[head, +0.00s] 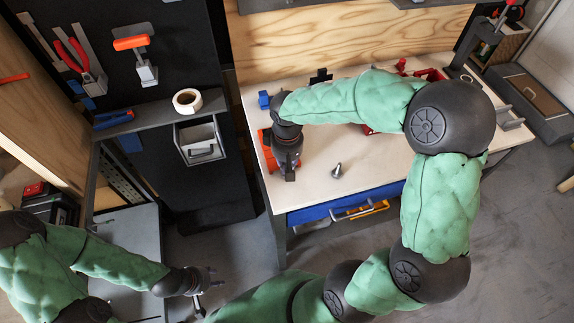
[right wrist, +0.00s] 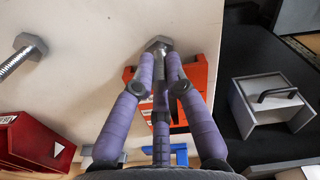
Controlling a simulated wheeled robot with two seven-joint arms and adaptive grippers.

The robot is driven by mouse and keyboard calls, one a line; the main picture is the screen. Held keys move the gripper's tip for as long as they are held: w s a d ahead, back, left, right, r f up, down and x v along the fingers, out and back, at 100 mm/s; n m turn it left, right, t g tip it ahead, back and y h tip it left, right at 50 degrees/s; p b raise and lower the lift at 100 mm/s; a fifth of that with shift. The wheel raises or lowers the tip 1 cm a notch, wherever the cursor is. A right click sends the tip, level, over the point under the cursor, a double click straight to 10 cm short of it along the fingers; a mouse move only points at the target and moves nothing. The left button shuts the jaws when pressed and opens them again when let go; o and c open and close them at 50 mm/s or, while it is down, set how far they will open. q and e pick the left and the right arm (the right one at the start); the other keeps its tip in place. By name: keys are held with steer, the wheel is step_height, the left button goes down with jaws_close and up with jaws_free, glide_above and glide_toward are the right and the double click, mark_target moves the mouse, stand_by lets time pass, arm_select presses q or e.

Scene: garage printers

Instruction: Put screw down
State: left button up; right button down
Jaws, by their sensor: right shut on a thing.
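My right gripper (right wrist: 160,75) is shut on a metal screw with a hex head (right wrist: 158,45). The head sticks out beyond the purple fingertips, and the shank is partly hidden between them. In the head view my right gripper (head: 287,168) is over the left end of the workbench, and the held screw cannot be made out. A second screw (head: 337,170) rests on the pale bench top to the right of this gripper; it also shows in the right wrist view (right wrist: 25,50). My left gripper (head: 206,282) is low at the left, away from the bench, with its fingers apart and empty.
An orange bin (head: 267,152) is at the bench's left end, beside and under my right gripper. A red bin (right wrist: 35,140) shows in the right wrist view. A grey drawer-like box (head: 200,142) hangs left of the bench (head: 375,165). The bench's front middle is clear.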

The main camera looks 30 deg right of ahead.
steer(key=c, duration=1.7)
jaws_free()
steer(key=shift+f, duration=0.2)
steer(key=o, duration=0.4)
steer(key=shift+o, duration=0.2)
steer(key=shift+r, duration=0.1)
step_height(320, 180, up, 12)
steer(key=p, duration=0.4)
steer(key=shift+r, duration=0.15)
